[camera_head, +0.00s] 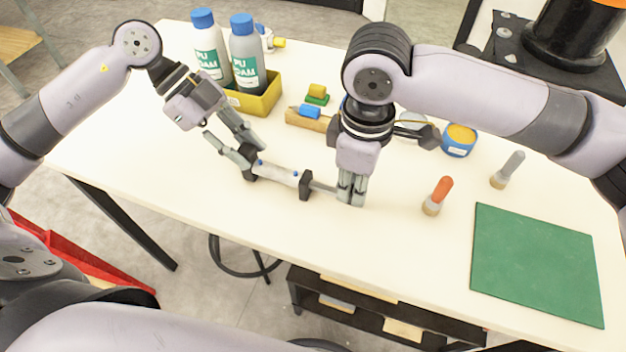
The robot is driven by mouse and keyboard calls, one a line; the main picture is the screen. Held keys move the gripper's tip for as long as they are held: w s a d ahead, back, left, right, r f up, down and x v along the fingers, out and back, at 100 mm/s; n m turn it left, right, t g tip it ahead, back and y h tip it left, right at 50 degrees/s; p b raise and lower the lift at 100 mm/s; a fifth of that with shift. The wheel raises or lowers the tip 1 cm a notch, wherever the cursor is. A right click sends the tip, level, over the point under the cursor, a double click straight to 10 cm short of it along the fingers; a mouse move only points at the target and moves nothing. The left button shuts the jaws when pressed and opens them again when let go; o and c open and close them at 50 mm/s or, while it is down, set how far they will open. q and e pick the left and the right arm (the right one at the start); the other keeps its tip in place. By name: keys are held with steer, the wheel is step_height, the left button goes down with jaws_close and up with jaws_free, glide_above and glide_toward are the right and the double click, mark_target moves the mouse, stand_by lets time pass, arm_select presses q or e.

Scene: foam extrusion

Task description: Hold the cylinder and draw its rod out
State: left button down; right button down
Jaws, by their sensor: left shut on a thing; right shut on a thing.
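The cylinder (278,173) lies across the table near its front edge, with a silver body and dark blocks at both ends. Its thin rod (321,188) sticks out of the right end block. My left gripper (251,160) is shut on the cylinder at its left end and partly hides that end block. My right gripper (351,201) points down and is shut on the rod's outer end, hiding its tip.
A yellow bin (262,101) holds two PU foam bottles (247,60) behind my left gripper. Small coloured blocks (311,111), a blue tub (458,142), two brushes (437,196) and a green mat (535,262) are on the table. Table between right gripper and orange brush is clear.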

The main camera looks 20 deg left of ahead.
steer(key=shift+d, duration=0.45)
steer(key=c, duration=1.5)
jaws_free()
step_height(320, 180, up, 12)
steer(key=shift+r, duration=0.1)
